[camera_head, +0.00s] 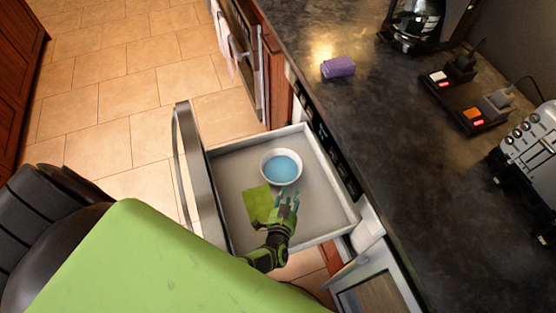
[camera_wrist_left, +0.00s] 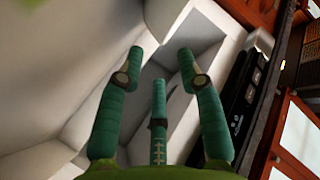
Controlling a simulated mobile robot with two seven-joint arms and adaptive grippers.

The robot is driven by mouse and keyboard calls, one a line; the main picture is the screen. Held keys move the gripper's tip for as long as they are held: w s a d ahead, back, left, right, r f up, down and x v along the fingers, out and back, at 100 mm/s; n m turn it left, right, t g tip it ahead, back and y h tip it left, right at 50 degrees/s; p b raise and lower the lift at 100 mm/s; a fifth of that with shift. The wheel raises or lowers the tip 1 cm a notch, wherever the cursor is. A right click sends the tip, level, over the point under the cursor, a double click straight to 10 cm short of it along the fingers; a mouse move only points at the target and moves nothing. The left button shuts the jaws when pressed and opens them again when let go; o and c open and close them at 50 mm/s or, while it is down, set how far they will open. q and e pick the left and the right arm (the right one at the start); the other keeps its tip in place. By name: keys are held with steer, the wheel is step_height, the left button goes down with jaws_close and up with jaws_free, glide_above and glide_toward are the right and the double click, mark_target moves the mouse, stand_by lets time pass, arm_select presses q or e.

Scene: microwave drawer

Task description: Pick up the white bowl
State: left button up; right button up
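The white bowl (camera_head: 281,167), with a blue inside, stands upright in the open drawer (camera_head: 232,160) in the head view. My left gripper (camera_head: 284,198) is over the drawer, just below the bowl in the picture and close to it. Its teal fingers point toward the bowl, but I cannot tell how high they are above it. In the left wrist view the three fingers of the gripper (camera_wrist_left: 160,68) are spread apart with nothing between them. I cannot make out the bowl in that view. My right gripper is not in view.
A flat olive-green piece (camera_head: 258,203) shows beside my left gripper. The drawer front (camera_head: 190,165) with its handle is at the left. The dark counter (camera_head: 385,160) at the right carries a purple block (camera_head: 338,67), a toaster (camera_head: 530,150) and a coffee maker (camera_head: 415,22).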

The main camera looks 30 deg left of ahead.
mark_target(297, 173)
arm_select(q)
steer(key=w+b, duration=0.1)
steer(key=w+f+b, duration=0.1)
steer(key=shift+w+d+f, duration=0.1)
steer(key=shift+w+f, duration=0.05)
steer(key=shift+w, duration=0.2)
steer(key=shift+b+x, duration=0.5)
steer(key=shift+x, duration=0.45)
steer(key=shift+w, duration=0.3)
steer(key=b+x, duration=0.4)
steer(key=x, duration=0.1)
steer(key=shift+s, duration=0.1)
steer(key=shift+w+a+f, duration=0.1)
steer(key=shift+w+a, duration=0.15)
steer(key=shift+w, duration=0.3)
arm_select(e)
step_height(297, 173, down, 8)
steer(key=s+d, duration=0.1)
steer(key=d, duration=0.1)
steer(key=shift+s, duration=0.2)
arm_select(q)
jaws_close()
steer(key=shift+r, duration=0.2)
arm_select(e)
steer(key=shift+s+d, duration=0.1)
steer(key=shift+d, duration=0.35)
